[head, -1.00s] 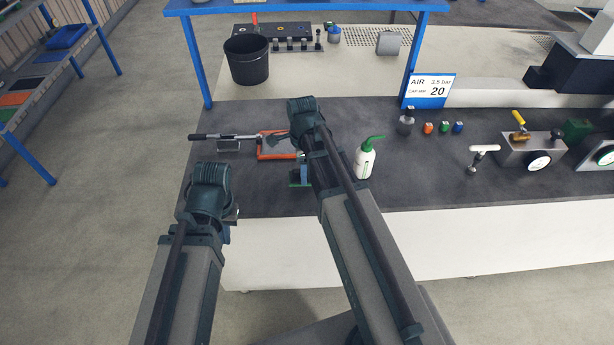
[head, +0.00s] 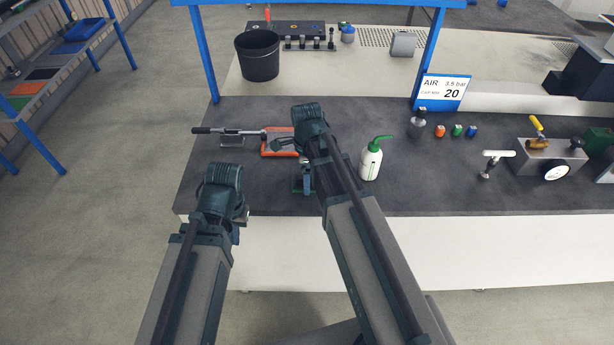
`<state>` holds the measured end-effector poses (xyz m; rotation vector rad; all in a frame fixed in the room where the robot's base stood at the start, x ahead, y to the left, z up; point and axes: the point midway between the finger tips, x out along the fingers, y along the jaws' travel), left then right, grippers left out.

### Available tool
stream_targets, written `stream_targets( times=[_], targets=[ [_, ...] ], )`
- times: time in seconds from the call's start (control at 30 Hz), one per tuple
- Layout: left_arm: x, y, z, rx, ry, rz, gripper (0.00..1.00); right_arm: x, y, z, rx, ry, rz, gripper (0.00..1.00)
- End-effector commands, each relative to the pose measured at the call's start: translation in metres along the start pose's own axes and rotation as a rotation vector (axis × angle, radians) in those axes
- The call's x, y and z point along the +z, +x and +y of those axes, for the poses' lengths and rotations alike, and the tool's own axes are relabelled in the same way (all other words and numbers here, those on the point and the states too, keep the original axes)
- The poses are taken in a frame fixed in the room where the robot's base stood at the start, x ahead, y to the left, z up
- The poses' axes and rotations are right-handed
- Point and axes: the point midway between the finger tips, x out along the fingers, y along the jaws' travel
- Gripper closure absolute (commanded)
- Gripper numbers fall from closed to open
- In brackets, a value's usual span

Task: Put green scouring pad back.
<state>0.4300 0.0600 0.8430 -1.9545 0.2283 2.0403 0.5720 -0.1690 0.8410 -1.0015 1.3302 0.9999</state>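I cannot make out a green scouring pad for certain. My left gripper (head: 240,216) hangs below the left wrist over the front edge of the dark bench. It is mostly hidden by my arm, and its fingers do not show clearly. I cannot tell whether either gripper holds anything.
A white bottle with green spout (head: 371,163) stands right of my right arm. A long-handled tool (head: 228,133) lies left of the tray. A black bucket (head: 257,56) stands behind. A blue rack (head: 97,48) with coloured trays is at far left. Open floor lies between rack and bench.

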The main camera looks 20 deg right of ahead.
Motion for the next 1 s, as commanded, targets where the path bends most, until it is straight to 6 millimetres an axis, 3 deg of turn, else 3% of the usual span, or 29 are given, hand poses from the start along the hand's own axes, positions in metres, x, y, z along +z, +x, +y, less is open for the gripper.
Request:
stream_targets(
  times=[0.47, 1.0],
  targets=[
    [0.001, -0.013, -0.001, 0.0, 0.0, 0.0, 1.0, 0.0, -0.013, 0.0, 0.0, 0.0, 0.0, 0.14],
    [0.005, -0.091, -0.009, 0.0, 0.0, 0.0, 1.0, 0.0, -0.091, 0.0, 0.0, 0.0, 0.0, 0.14]
  ],
)
